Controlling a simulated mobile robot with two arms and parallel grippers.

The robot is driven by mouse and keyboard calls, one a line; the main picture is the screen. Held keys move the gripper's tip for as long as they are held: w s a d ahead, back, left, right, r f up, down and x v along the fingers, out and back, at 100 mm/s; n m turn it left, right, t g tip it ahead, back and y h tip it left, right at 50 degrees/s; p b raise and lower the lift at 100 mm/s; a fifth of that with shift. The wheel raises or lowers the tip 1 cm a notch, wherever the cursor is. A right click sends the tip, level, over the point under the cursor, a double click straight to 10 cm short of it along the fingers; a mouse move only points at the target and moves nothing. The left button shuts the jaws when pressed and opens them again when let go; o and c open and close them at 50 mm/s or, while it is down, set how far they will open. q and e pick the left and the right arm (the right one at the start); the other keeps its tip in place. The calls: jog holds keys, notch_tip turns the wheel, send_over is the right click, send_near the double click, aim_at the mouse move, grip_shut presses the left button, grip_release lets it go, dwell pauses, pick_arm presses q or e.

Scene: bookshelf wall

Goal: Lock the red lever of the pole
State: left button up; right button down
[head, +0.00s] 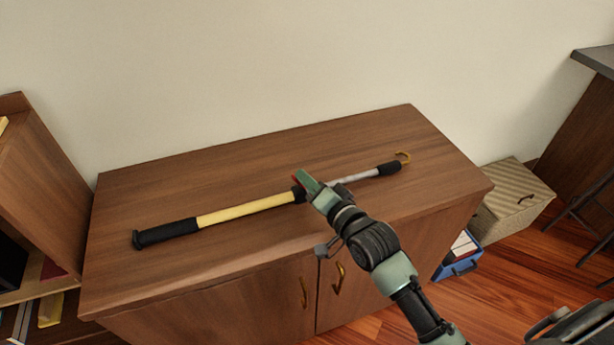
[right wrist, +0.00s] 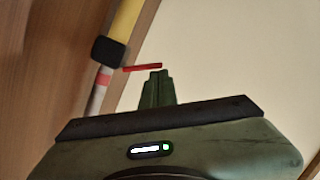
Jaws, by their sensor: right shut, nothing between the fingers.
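The pole lies across the cabinet top, with a black grip at its left end, a yellow tube (head: 247,210), a thinner grey tube (head: 355,177) and a hook at its right end. A black clamp (right wrist: 108,50) joins the tubes. The red lever (right wrist: 142,68) sticks out sideways from the clamp in the right wrist view; only a bit of red (head: 295,178) shows in the head view. My right gripper (right wrist: 157,74) is shut and empty, its tips close beside the lever's outer end. I cannot tell whether they touch. My left gripper is not in view.
The wooden cabinet (head: 180,265) stands against a pale wall, its top clear around the pole. A bookshelf (head: 40,185) is at the left. A wicker box (head: 512,200) and a blue bin (head: 460,268) stand on the floor at the right.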

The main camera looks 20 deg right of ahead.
jog(key=shift+a, duration=0.1)
jog(key=shift+a+r+n+p, duration=0.1)
jog(key=shift+a+n+p, duration=0.15)
jog(key=shift+n+p, duration=0.55)
jog(key=a+n+h+p, duration=0.1)
jog(key=n+p, duration=0.1)
jog(key=p, duration=0.2)
jog(key=shift+a+g, duration=0.2)
jog(key=shift+g, duration=0.1)
jog(key=shift+s+a+f+n+h+p, duration=0.1)
jog(key=shift+a+f+n+h+p, duration=0.1)
jog(key=shift+a+f+n+p, duration=0.3)
jog(key=shift+a+f+n+h+p, duration=0.1)
jog(key=shift+n+h+p, duration=0.15)
jog(key=shift+n, duration=0.45)
jog(key=shift+a+f+n+h, duration=0.35)
jog(key=shift+f+n, duration=0.15)
jog(key=shift+n, duration=0.4)
jog(key=shift+d+p, duration=0.1)
jog(key=shift+p, duration=0.2)
jog(key=s+d+r+p, duration=0.1)
jog(key=s+r+p, duration=0.1)
jog(key=s+r, duration=0.4)
jog(key=v, duration=0.3)
jog(key=shift+s, duration=0.4)
